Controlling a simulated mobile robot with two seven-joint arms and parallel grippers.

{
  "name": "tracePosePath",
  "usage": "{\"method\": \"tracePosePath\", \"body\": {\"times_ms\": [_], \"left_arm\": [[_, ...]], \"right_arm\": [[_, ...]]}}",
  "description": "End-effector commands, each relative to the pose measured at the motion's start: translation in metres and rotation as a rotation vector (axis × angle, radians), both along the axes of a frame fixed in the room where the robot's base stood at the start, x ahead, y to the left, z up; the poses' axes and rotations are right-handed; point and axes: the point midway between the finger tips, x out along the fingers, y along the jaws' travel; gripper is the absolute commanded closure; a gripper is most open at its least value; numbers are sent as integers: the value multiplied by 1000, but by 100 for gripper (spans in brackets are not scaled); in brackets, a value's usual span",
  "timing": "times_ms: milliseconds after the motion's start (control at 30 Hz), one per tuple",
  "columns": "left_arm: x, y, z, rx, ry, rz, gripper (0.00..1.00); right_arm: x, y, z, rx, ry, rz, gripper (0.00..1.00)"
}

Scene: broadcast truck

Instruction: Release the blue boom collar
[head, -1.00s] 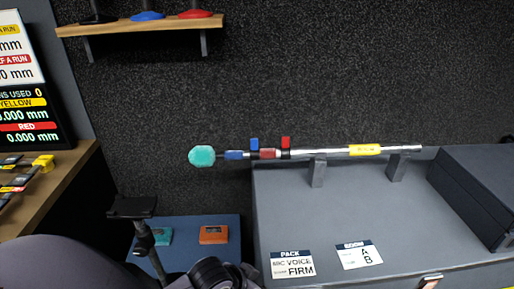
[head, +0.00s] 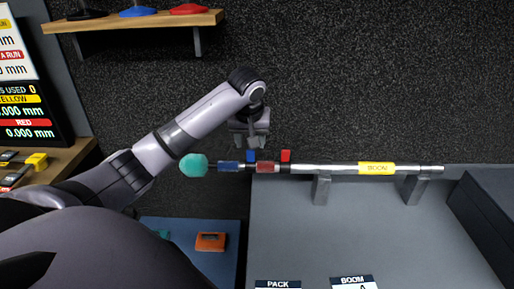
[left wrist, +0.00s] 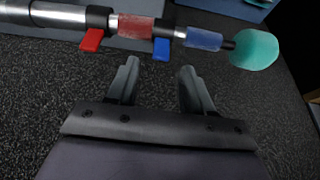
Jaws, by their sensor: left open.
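The boom pole (head: 340,168) lies level on two supports, with a teal mic head (head: 193,166) at its left end. A blue section (head: 229,166) and a red section (head: 268,167) sit behind it. A blue collar tab (head: 250,156) and a red collar tab (head: 286,156) stand up from the pole. In the left wrist view the blue tab (left wrist: 161,49) and red tab (left wrist: 92,40) show on the pole. My left gripper (head: 251,143) is open and empty just above the blue tab. Its fingers (left wrist: 158,78) are apart, short of the tab. My right gripper is out of view.
Supports (head: 321,188) hold the pole over a grey case top (head: 340,235) with PACK and BOOM cards (head: 352,282). A dark box (head: 488,205) stands at right. A shelf (head: 130,21) is above left. An orange item (head: 210,242) lies on a blue surface below.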

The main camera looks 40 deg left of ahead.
Motion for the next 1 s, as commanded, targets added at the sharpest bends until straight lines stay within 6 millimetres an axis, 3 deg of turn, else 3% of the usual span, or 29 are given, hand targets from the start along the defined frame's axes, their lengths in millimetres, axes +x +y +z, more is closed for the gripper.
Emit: {"method": "tracePosePath", "body": {"times_ms": [133,500,900,1000], "left_arm": [[3,6,-6,-3,1,18,49],[18,19,-54,-2,0,14,49],[21,21,-63,-2,-2,13,49],[21,21,-63,-2,-2,13,82]], "right_arm": [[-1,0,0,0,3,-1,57],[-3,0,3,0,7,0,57],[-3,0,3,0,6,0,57],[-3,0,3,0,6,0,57]]}}
